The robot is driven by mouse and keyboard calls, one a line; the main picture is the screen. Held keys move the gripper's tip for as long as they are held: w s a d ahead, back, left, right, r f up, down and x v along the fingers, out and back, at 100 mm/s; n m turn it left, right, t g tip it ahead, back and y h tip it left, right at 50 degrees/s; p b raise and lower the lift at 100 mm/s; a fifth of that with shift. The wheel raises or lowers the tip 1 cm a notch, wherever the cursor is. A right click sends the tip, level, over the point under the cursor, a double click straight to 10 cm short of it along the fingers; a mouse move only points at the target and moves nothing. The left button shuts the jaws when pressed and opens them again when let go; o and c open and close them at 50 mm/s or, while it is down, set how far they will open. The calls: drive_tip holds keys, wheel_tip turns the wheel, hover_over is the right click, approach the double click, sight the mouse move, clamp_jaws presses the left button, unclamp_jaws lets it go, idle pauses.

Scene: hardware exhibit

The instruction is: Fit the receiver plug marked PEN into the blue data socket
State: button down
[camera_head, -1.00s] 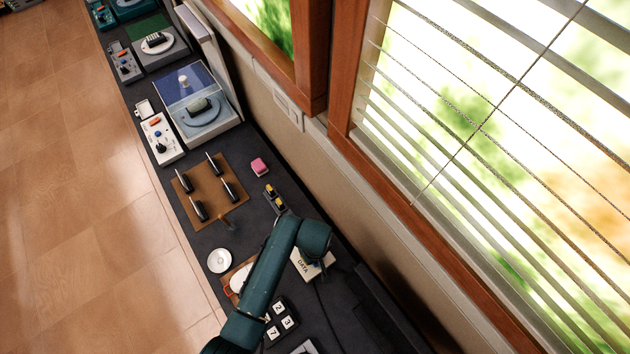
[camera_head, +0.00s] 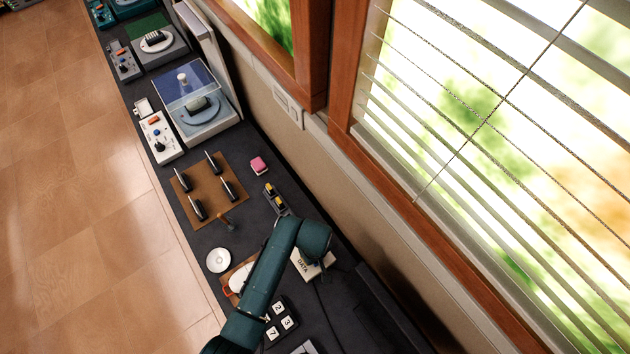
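A white box marked DATA (camera_head: 302,267) lies on the dark counter, partly covered by the bend of my teal arm. Its socket cannot be made out. A brown board (camera_head: 207,205) left of the arm carries several black pieces with pale ends. No PEN marking is readable, so I cannot tell where that plug is or whether my gripper holds it.
A white round dish (camera_head: 218,260) and numbered tiles (camera_head: 280,322) lie near the arm. The wall and window (camera_head: 345,130) bound the counter on the right.

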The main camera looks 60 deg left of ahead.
drive_tip(key=c, duration=0.5)
unclamp_jaws()
wheel_tip(320, 180, up, 7)
drive_tip(key=p, duration=0.7)
drive_tip(key=shift+p, duration=0.3)
idle(0.6)
